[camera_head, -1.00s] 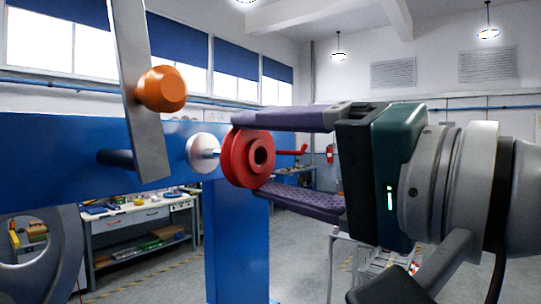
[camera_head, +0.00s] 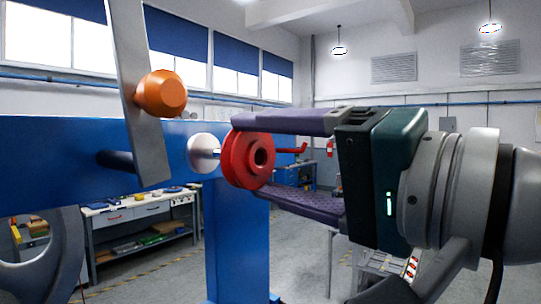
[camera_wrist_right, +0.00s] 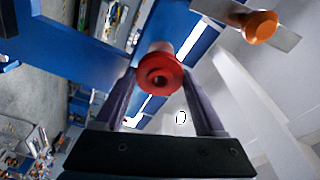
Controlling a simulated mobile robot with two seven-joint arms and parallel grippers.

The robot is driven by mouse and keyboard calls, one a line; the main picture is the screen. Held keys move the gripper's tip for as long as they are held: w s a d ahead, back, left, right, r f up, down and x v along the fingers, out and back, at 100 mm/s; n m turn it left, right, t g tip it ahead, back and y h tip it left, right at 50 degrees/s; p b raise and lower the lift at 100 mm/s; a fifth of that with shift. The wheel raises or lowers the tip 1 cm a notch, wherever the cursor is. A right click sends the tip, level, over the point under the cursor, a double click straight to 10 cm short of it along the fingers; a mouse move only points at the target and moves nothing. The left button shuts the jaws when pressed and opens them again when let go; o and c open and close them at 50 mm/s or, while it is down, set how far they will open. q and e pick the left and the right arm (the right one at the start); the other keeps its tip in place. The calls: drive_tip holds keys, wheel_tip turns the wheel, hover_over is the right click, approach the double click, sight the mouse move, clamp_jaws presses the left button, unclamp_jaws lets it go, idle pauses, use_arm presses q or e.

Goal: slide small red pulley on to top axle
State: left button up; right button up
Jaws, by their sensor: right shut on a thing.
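The small red pulley (camera_head: 246,160) is held between the purple fingers of my right gripper (camera_head: 262,155), which comes in from the right. In the right wrist view the red pulley (camera_wrist_right: 160,76) sits between the fingertips, its hub hole facing the camera. The top axle (camera_head: 207,153), a pale stub with a white round flange on the blue frame, is just left of the pulley. The pulley covers the stub's end in the head view, so I cannot tell whether they touch. My left gripper is not in view.
A blue frame (camera_head: 60,150) fills the left side. A grey lever (camera_head: 134,80) with an orange knob (camera_head: 161,93) stands in front of it. A workbench (camera_head: 140,215) is behind. A red handle (camera_head: 292,150) shows right of the pulley.

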drive_tip(key=shift+w+a, duration=0.1)
drive_tip(key=shift+w+a, duration=0.3)
drive_tip(key=shift+a, duration=0.2)
drive_tip(key=shift+w+a+p, duration=0.35)
drive_tip(key=shift+w+a, duration=0.1)
drive_tip(key=shift+a, duration=0.15)
idle(0.5)
drive_tip(key=shift+w+a, duration=0.1)
drive_tip(key=shift+w+a, duration=0.25)
drive_tip(key=shift+a, duration=0.1)
drive_tip(key=shift+w+a, duration=0.2)
drive_tip(key=shift+a, duration=0.1)
idle(0.4)
